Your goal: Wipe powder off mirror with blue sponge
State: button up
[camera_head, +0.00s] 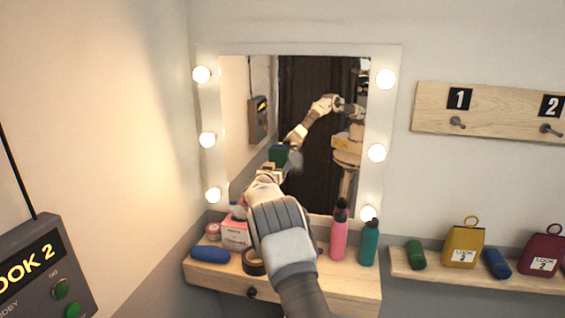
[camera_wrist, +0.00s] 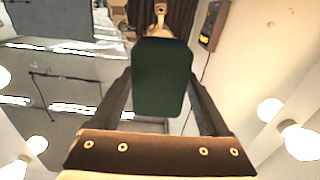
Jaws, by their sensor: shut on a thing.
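The mirror (camera_head: 245,90) hangs on the wall in a white frame with lit bulbs. It reflects my arm and a dark door. A faint pale smear (camera_head: 294,161), perhaps powder, shows on its lower middle. My gripper (camera_wrist: 160,80) is shut on a flat block (camera_wrist: 162,85) that looks dark green, not blue, in the wrist view. In the head view my gripper (camera_head: 267,173) is in front of the lower mirror. A green patch shows just above it; I cannot tell whether this is the block or its reflection. Contact with the glass cannot be made out.
The wooden shelf (camera_head: 340,285) below holds a blue roll (camera_head: 210,254), a pink box (camera_head: 236,233), a dark ring of tape (camera_head: 252,262), a pink bottle (camera_head: 339,235) and a teal bottle (camera_head: 369,244). Pouches and small rolls stand on a right shelf (camera_head: 470,279).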

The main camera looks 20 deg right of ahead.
aim_at(285, 159)
jog(key=shift+w+a+r, duration=0.35)
jog(key=shift+r, duration=0.15)
jog(key=shift+d+r, duration=0.1)
jog(key=shift+r, duration=0.45)
jog(key=shift+c, duration=1.3)
jog(key=s+d+b, duration=0.1)
jog(key=d+b, duration=0.1)
jog(key=b, duration=0.1)
jog(key=shift+s+d+f, duration=0.1)
jog(key=shift+s+d, duration=0.3)
jog(key=shift+s+d+f+b, duration=0.3)
jog(key=shift+s+d+b, duration=0.15)
jog(key=shift+d+b, duration=0.2)
jog(key=shift+s+d+b, duration=0.45)
jog(key=shift+d+b, duration=0.1)
jog(key=shift+b, duration=0.15)
jog(key=shift+s+d+r, duration=0.1)
jog(key=shift+s+d, duration=0.05)
jog(key=shift+d, duration=0.05)
jog(key=shift+s+d+f+b, duration=0.2)
jog(key=shift+s+d+b, duration=0.55)
jog(key=shift+b, duration=0.5)
jog(key=shift+s+d+r+b, duration=0.15)
jog(key=shift+d+b, duration=0.15)
jog(key=shift+d, duration=0.15)
